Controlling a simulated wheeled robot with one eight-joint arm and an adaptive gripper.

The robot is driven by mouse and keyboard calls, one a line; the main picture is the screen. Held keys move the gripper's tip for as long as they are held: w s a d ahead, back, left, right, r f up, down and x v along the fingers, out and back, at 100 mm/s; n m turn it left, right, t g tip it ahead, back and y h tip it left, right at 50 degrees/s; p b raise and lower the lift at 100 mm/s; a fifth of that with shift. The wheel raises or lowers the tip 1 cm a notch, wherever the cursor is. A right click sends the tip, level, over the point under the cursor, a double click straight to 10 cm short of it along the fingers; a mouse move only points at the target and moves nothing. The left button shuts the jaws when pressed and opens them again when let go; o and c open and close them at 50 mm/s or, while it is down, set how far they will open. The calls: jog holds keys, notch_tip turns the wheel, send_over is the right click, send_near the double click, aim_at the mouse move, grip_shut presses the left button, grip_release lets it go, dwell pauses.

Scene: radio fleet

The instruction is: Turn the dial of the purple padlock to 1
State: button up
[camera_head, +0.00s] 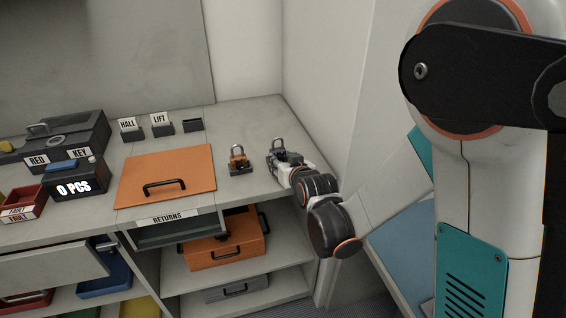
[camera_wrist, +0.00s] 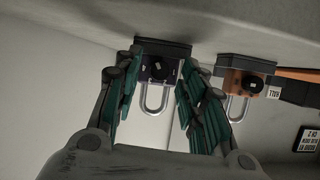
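The purple padlock (camera_wrist: 158,69) appears upside down between the fingers of my gripper (camera_wrist: 160,102) in the wrist view. It has a dark purple body, a black round dial with a small light mark, and a grey shackle. The fingers are spread on either side of the body, with a visible gap around the shackle. Whether a fingertip touches the body or dial is unclear. The dial's number is too small to read. In the head view my gripper (camera_head: 287,163) is at the padlock (camera_head: 277,146) on the counter's right part and hides much of it.
An orange padlock (camera_head: 238,158) stands close to the left on its own dark base. Left of it lies an orange panel (camera_head: 165,176) with a black handle. HALL (camera_head: 130,129) and LIFT (camera_head: 160,125) holders stand behind. The white wall is close on the right.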

grip_shut()
jog(key=shift+a+n, duration=0.1)
jog(key=shift+n, duration=0.2)
jog(key=n+h, duration=0.1)
jog(key=n+h+b, duration=0.1)
jog(key=n+t+h+b, duration=0.1)
jog(key=shift+s+a+f+n, duration=0.1)
jog(key=shift+a+f+n, duration=0.1)
jog(key=shift+a+n, duration=0.15)
jog(key=n+h, duration=0.1)
jog(key=n, duration=0.1)
jog(key=n+t+h+b, duration=0.1)
jog(key=n, duration=0.1)
jog(key=shift+a+f+t, duration=0.1)
jog(key=shift+t, duration=0.2)
dwell(0.4)
jog(key=shift+o, duration=1.1)
grip_release()
